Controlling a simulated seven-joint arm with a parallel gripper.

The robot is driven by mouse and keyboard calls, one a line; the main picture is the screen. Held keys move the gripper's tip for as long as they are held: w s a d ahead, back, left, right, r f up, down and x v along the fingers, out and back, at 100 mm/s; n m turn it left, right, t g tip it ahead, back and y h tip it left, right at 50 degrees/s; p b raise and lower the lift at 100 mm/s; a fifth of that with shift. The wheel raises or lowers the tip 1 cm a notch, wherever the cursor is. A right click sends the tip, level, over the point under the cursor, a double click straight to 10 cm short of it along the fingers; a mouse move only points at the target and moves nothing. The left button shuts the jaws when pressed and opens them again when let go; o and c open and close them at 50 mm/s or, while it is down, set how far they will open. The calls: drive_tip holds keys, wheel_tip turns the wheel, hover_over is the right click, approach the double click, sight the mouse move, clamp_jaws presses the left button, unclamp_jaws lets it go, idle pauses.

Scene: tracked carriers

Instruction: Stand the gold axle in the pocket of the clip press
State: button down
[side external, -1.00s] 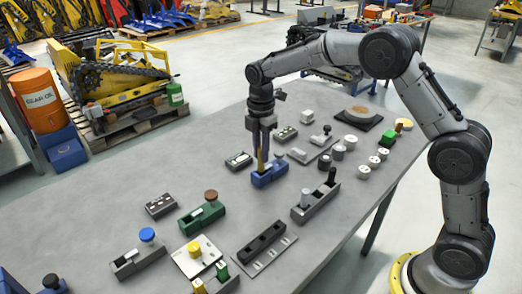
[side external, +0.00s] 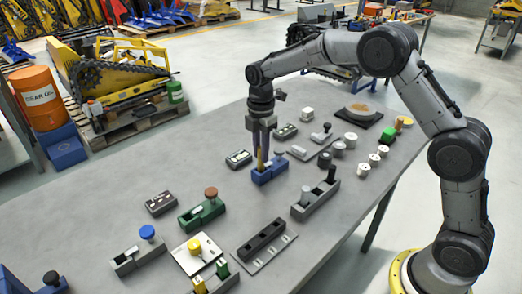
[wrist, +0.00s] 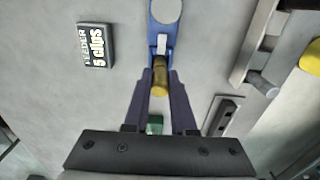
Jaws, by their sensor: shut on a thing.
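My gripper (side external: 262,157) points down over a blue block-like fixture (side external: 268,175), which I take to be the clip press. The gripper is shut on the gold axle (side external: 260,160), which stands about upright between the fingers. Its lower end meets the blue fixture in the side view; I cannot tell how deep it sits in the pocket. In the wrist view the gold axle (wrist: 160,76) shows between the fingertips, in front of a pale piece on the blue fixture (wrist: 164,32). The fixture's near end is hidden behind axle and fingers.
A dark plate marked "5 clips" (wrist: 96,45) lies beside the blue fixture. A green carrier (side external: 203,214), a grey carrier with a black knob (side external: 317,198) and a dark slotted block (side external: 262,241) stand nearby. Bare grey table (side external: 120,205) lies to the left.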

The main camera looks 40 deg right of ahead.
drive_tip(key=shift+f, duration=0.8)
idle(0.7)
drive_tip(key=shift+c, duration=0.9)
unclamp_jaws()
drive_tip(key=shift+r, duration=0.1)
drive_tip(key=shift+r, duration=3.4)
